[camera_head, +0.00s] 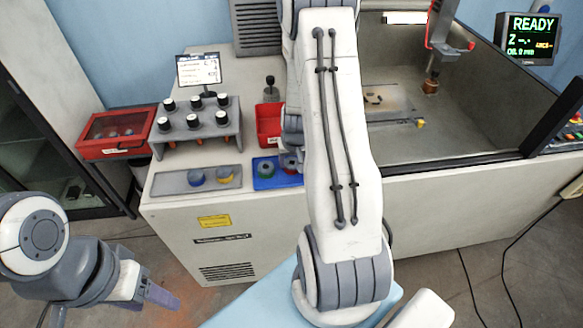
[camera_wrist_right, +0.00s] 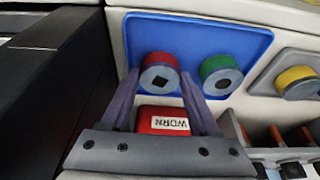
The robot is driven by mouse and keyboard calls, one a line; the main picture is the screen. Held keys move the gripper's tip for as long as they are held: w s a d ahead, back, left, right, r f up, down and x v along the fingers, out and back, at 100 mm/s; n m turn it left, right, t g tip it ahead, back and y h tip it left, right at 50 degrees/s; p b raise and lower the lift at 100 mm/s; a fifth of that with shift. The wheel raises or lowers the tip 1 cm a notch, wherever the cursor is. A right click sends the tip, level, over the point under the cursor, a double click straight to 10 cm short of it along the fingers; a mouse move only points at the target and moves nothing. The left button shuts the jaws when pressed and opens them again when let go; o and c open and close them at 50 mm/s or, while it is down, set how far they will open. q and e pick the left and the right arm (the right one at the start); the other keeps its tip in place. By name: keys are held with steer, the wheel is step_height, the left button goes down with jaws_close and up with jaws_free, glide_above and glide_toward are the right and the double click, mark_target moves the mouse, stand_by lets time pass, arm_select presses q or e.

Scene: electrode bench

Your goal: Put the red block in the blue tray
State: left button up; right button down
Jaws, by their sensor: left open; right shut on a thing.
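The red block (camera_wrist_right: 160,59), a short cylinder with a grey face and a dark diamond mark, is between the fingertips of my right gripper (camera_wrist_right: 160,78) in the right wrist view. My right gripper is shut on it. The block is over the blue tray (camera_wrist_right: 205,32), beside a green block (camera_wrist_right: 221,66); whether it touches the tray floor I cannot tell. In the head view my right arm hides the right gripper and part of the blue tray (camera_head: 262,186). My left gripper (camera_head: 163,298) is open and empty, low at the left, away from the bench.
A grey tray (camera_head: 172,186) with blue and yellow blocks lies left of the blue tray. An electrode rack (camera_head: 195,131) stands behind it. A red bin labelled WORN (camera_wrist_right: 150,113) sits close to my right gripper. A red case (camera_head: 115,133) is at the far left.

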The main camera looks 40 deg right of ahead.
steer(key=shift+r, duration=0.1)
steer(key=shift+f, duration=0.2)
steer(key=shift+c, duration=0.7)
jaws_free()
steer(key=shift+r, duration=0.1)
steer(key=shift+r+p, duration=0.4)
steer(key=shift+p, duration=0.05)
steer(key=p+v, duration=0.7)
steer(key=v, duration=0.4)
steer(key=shift+s+p, duration=0.2)
steer(key=shift+p, duration=0.2)
steer(key=shift+a+r, duration=0.15)
steer(key=shift+a, duration=0.05)
